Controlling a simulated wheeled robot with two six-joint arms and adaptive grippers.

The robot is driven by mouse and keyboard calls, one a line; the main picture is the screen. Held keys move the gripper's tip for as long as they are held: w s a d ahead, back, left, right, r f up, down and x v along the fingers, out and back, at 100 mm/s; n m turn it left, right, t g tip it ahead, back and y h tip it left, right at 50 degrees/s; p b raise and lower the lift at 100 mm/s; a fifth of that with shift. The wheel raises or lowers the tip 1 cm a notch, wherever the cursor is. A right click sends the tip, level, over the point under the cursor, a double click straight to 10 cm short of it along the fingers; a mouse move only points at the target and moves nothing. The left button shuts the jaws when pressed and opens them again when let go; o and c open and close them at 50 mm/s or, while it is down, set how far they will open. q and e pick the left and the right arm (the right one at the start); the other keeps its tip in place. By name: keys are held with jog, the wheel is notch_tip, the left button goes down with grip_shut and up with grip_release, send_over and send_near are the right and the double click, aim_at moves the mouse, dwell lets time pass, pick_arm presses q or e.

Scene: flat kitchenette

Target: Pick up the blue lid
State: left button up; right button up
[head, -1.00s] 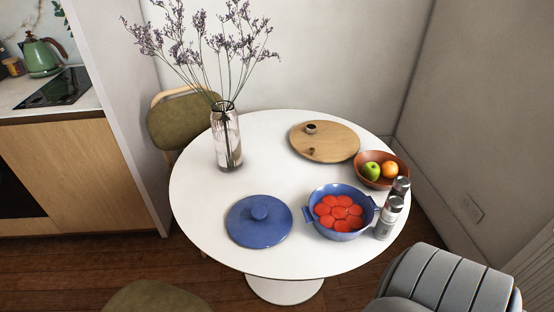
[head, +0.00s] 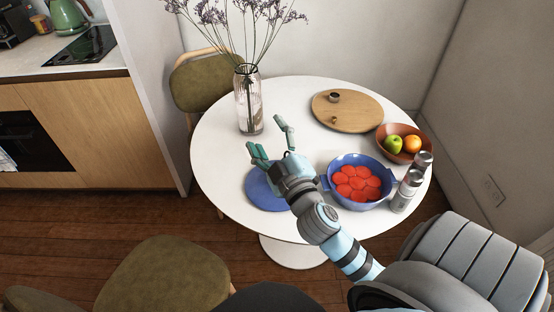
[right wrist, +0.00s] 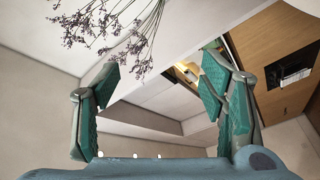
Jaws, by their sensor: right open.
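The blue lid (head: 262,194) lies flat on the white round table, left of the blue pot (head: 345,161). Its knob is hidden behind my right gripper in the head view. My right gripper (head: 270,138) is open and empty, in front of the lid in the head view. I cannot tell its height above the lid. In the right wrist view its two fingers (right wrist: 163,85) are spread wide, with flowers, wall and kitchen unit beyond them and no lid in sight. My left gripper is not in view.
The pot holds several red slices. A glass vase (head: 248,104) with tall dry flowers stands behind the lid. The table's (head: 215,150) left side is clear.

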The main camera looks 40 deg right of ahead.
jog(key=w+a+r+n+t+y, duration=0.25)
jog(key=a+r+n+y, duration=0.8)
jog(key=n+y, duration=0.7)
jog(key=a+f+n+g+y, duration=0.2)
jog(key=a+f+n+g, duration=0.35)
jog(key=n+g, duration=0.45)
jog(key=w+d+f+n+g+h, duration=0.2)
jog(key=d+f+n+g+h, duration=0.25)
jog(key=d+f+h, duration=0.55)
jog(key=s+d+f+m+g+h+b, duration=0.1)
jog(key=s+d+f+g+h, duration=0.1)
jog(key=d, duration=0.5)
jog(key=s+d+f+m+g+h, duration=0.1)
jog(key=s+d+f+g+h, duration=0.15)
jog(key=d, duration=0.35)
jog(key=shift+t, duration=0.35)
jog(key=b+x, duration=0.3)
jog(key=b, duration=0.1)
jog(key=b+x, duration=0.2)
jog(key=shift+w+a+f, duration=0.25)
jog(key=shift+w, duration=0.1)
jog(key=x, duration=0.4)
jog(key=b+x, duration=0.1)
jog(key=x, duration=0.1)
jog(key=shift+w+f, duration=0.3)
jog(key=shift+w, duration=0.1)
jog(key=shift+r, duration=0.1)
jog(key=c, duration=1.5)
jog(key=shift+c, duration=0.2)
jog(key=shift+r, duration=0.1)
